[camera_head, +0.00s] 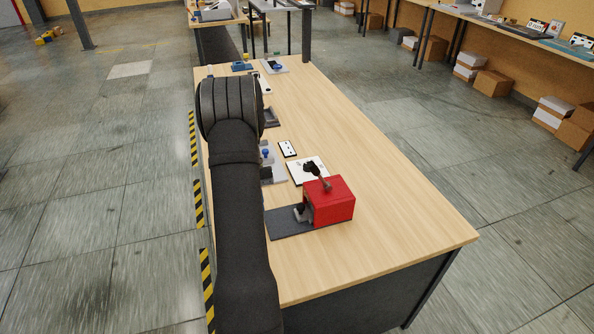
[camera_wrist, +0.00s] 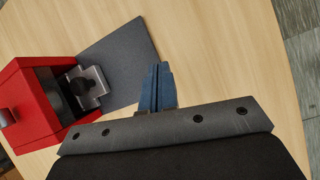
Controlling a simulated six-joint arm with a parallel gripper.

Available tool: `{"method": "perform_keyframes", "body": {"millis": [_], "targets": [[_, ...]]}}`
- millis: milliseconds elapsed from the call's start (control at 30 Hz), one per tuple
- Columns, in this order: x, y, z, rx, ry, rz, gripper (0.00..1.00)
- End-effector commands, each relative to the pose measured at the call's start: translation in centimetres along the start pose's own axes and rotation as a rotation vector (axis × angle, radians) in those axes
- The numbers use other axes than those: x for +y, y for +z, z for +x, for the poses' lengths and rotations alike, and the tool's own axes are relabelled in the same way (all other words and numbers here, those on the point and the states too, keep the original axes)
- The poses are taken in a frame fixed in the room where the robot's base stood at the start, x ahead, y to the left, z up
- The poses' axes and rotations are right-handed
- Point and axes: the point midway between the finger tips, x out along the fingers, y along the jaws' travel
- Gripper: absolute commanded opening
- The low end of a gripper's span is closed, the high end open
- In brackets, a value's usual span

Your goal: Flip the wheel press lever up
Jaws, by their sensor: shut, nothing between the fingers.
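A red press box (camera_head: 335,203) stands on the table beside a dark flat base plate (camera_head: 285,222). A dark lever with a knob (camera_head: 314,170) rises from its top and leans away to the left. In the wrist view the red box (camera_wrist: 22,95) is at the left, with a silver bracket and black roller (camera_wrist: 82,92) in its opening. The dark plate (camera_wrist: 120,62) extends from it. A grey rounded part (camera_wrist: 6,117) shows at the left edge. My gripper (camera_wrist: 157,70) is shut and empty, over or beside the plate's edge, apart from the box. My arm hides it in the head view.
A white square board (camera_head: 308,172) and a small white plate (camera_head: 287,148) lie behind the press. Grey fixtures with a blue knob (camera_head: 266,155) are partly hidden by my arm. The table's right side (camera_head: 395,215) is clear.

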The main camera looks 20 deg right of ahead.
Motion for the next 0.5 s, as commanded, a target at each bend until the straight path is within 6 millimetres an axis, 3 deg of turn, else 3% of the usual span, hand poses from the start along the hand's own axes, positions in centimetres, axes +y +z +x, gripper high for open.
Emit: {"method": "perform_keyframes", "body": {"millis": [267,500], "targets": [[0.9,3.4,-1.8,-0.105,0.464,-0.414,0.00],[1.1,5.3,-6.0,-0.258,0.856,-0.720,0.00]]}}
